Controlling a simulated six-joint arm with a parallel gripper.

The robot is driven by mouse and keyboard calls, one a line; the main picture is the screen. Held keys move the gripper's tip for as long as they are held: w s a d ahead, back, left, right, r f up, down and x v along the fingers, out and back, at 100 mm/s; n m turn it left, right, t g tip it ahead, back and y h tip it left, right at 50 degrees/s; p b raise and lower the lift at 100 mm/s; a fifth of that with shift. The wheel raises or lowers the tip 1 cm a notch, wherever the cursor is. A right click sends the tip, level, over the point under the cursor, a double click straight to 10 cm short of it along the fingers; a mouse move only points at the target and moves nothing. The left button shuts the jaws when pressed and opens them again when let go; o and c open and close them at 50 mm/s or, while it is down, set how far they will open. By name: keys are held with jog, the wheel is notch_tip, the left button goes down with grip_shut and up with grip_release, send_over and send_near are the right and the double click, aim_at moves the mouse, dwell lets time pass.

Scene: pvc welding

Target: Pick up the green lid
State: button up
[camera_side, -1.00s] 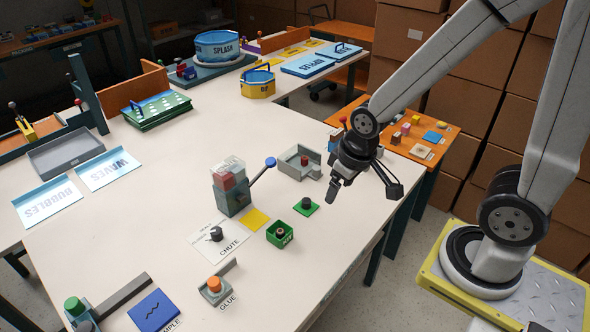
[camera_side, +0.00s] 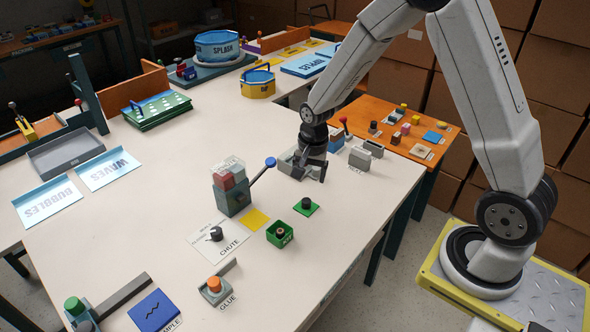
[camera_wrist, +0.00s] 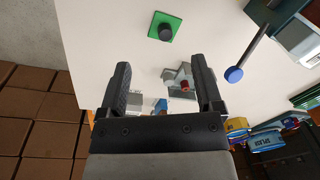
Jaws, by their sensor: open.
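The green lid (camera_side: 306,206) is a flat green square with a black knob on top. It lies on the white table, and shows at the top of the wrist view (camera_wrist: 158,21). My gripper (camera_side: 312,173) is behind the lid in the side view, above the table and apart from it. It is open, with nothing between its two fingers (camera_wrist: 161,63) in the wrist view. The green box (camera_side: 280,235) sits in front and to the left of the lid, with a small knob-like piece inside.
A grey fixture (camera_side: 291,164) stands just behind my gripper, partly hidden by it. A grey machine (camera_side: 232,194) with a blue-tipped lever (camera_side: 270,162) is to the left. A yellow square (camera_side: 255,219) and the chute card (camera_side: 221,238) lie left of the green box.

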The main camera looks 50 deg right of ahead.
aim_at(307, 200)
jog(key=w+d+f+m, duration=0.1)
jog(key=f+m, duration=0.1)
jog(key=f, duration=0.1)
jog(key=w+d+f+m, duration=0.2)
jog(key=f+m, duration=0.1)
jog(key=w+d+f+m+g, duration=0.1)
jog(key=d+f+m, duration=0.1)
jog(key=f+m, duration=0.1)
jog(key=shift+w+d, duration=0.15)
jog(key=shift+w, duration=0.25)
jog(key=shift+f, duration=1.25)
jog(key=shift+f, duration=0.1)
jog(key=shift+d+f, duration=0.15)
jog(key=shift+f, duration=2.35)
grip_shut()
jog(key=shift+r, duration=0.15)
